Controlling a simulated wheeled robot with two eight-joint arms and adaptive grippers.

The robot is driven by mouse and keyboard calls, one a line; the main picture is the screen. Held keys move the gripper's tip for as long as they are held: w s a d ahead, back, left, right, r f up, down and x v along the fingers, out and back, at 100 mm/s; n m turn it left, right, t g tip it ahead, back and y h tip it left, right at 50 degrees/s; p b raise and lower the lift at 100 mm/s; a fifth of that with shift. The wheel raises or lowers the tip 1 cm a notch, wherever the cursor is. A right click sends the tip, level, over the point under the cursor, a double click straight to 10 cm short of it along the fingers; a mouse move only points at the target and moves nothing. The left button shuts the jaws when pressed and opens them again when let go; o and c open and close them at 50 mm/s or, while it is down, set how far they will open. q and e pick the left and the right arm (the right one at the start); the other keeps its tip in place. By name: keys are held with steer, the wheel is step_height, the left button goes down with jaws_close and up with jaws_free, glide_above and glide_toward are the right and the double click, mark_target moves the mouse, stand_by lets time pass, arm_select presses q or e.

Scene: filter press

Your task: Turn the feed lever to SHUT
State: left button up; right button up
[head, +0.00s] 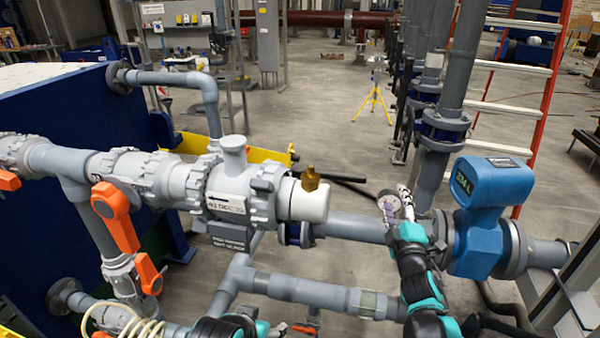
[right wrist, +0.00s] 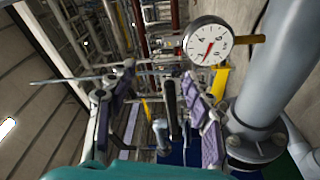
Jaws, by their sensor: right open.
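No readable mark shows which is the feed lever, and no SHUT mark is legible. My right gripper (head: 395,205) is well to their right, near the blue meter. In the right wrist view its purple-padded fingers (right wrist: 160,75) are spread. A dark bar (right wrist: 170,105) appears between them; I cannot tell its depth.
A grey valve body (head: 230,190) with a brass fitting (head: 310,179) lies between the handles and my right gripper. The blue meter (head: 482,225) stands right of the gripper. A white gauge (right wrist: 208,42) shows in the right wrist view. Open floor (head: 325,110) lies behind the pipes.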

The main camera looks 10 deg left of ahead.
mark_target(357, 182)
steer(key=w+a+f+n+y, duration=0.2)
steer(key=a+n+y, duration=0.4)
steer(key=a+n, duration=0.1)
steer(key=p+x, duration=0.2)
steer(key=x, duration=0.6)
steer(key=shift+w+a, duration=0.2)
steer(key=shift+a, duration=0.15)
